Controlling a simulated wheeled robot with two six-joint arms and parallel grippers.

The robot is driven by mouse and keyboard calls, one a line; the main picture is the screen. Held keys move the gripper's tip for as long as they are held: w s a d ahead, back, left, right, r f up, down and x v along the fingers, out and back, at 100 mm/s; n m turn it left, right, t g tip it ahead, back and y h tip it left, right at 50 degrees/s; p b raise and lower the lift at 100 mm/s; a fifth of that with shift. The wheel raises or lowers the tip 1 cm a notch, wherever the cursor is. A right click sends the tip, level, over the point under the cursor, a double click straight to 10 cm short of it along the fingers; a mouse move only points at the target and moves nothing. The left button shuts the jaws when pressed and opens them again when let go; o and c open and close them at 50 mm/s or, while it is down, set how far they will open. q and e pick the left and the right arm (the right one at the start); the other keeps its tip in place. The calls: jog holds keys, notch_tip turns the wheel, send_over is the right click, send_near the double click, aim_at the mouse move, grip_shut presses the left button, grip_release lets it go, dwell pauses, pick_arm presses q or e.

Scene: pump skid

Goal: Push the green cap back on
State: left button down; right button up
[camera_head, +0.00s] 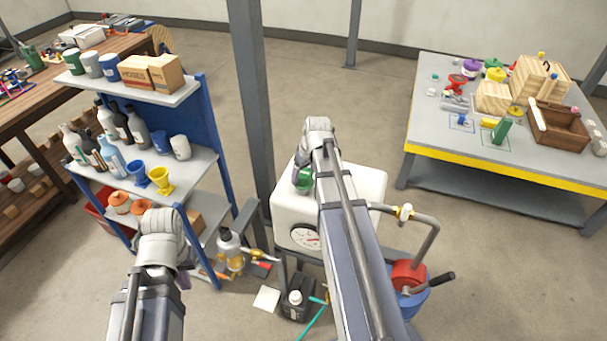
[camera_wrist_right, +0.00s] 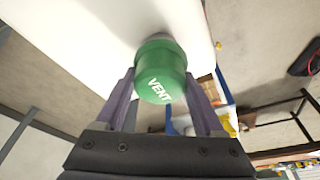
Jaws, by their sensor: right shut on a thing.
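The green cap (camera_head: 304,182), marked VENT, is at the top of the white tank (camera_head: 361,181). In the right wrist view the cap (camera_wrist_right: 162,70) sits between the two purple fingers of my right gripper (camera_wrist_right: 161,88), which is shut on it. Its far end is against or very close to the white tank (camera_wrist_right: 80,30); I cannot tell if it is fully seated. In the head view my right arm hides part of the tank and cap. My left gripper (camera_head: 184,280) is low at the left, mostly hidden behind its own wrist, apart from the tank.
A blue shelf unit (camera_head: 190,110) with bottles and cups stands left of the tank, near my left arm. A grey post (camera_head: 250,100) rises behind. A workbench (camera_head: 430,120) stands further right.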

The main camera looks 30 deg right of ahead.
jog(key=shift+f+b, duration=0.55)
jog(key=shift+f, duration=0.1)
jog(key=shift+r, duration=0.1)
jog(key=o, duration=1.5)
jog(key=shift+o, duration=0.2)
jog(key=p+v, duration=0.7)
jog(key=v, duration=0.1)
jog(key=shift+p, duration=0.35)
jog(key=shift+w, duration=0.1)
